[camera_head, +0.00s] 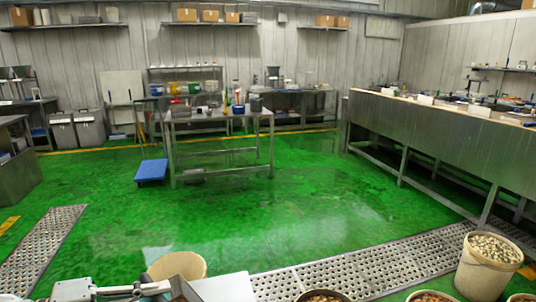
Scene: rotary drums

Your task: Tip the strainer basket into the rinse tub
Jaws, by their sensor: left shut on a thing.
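My left gripper (140,290) is at the bottom edge, left of centre, low in the head view. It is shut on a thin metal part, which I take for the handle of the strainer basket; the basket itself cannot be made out. A round cream tub (178,265) stands just behind and to the right of the gripper, partly hidden by grey metal parts. I cannot tell whether it is the rinse tub. My right gripper is not in view.
A cream bucket (482,275) full of small pale pieces stands at lower right, near other filled containers (322,297) cut off by the bottom edge. Perforated drain grating (350,268) crosses the green floor. A steel table (215,115), blue platform cart (151,171) and long bench (450,145) stand beyond open floor.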

